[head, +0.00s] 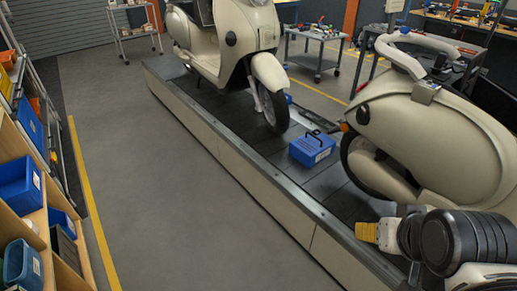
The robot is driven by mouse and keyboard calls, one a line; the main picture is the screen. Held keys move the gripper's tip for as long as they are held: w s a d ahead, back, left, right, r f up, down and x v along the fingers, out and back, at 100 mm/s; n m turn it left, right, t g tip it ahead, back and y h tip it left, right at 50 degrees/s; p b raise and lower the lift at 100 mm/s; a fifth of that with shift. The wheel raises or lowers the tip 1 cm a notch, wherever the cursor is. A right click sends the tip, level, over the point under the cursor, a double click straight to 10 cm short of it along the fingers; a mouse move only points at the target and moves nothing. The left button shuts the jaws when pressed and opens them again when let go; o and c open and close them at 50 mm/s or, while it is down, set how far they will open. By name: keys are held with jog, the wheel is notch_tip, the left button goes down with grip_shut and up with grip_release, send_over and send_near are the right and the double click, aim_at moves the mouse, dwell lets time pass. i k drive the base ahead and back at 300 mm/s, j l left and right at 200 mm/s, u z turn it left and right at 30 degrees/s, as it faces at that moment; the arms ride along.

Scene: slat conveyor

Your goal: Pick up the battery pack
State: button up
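The battery pack (312,149) is a blue box with a black carrying handle on top and a small pale label on its side. It sits upright on the dark slat conveyor (344,205), between two cream scooters. My gripper (367,232) shows at the lower right as a yellow ribbed tip on a pale mount. It is apart from the pack, nearer the camera. Its fingers cannot be told apart, so I cannot see whether it is open or shut.
One scooter (235,35) stands behind the pack, another (430,135) close on its right. A raised metal edge (245,160) borders the conveyor. The grey floor (165,190) to the left is clear. Shelves with blue bins (20,188) line the far left.

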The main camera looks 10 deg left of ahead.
aim_at(315, 146)
jog(key=i+j, duration=0.3)
jog(key=i, duration=0.2)
jog(key=i+j, duration=0.35)
jog(key=i+j+u, duration=0.1)
jog(key=i+j, duration=0.2)
jog(key=i, duration=0.3)
jog(key=i+j, duration=0.25)
jog(key=i, duration=0.2)
jog(key=i+j+u, duration=0.1)
jog(key=i+j, duration=0.2)
jog(key=i, duration=0.2)
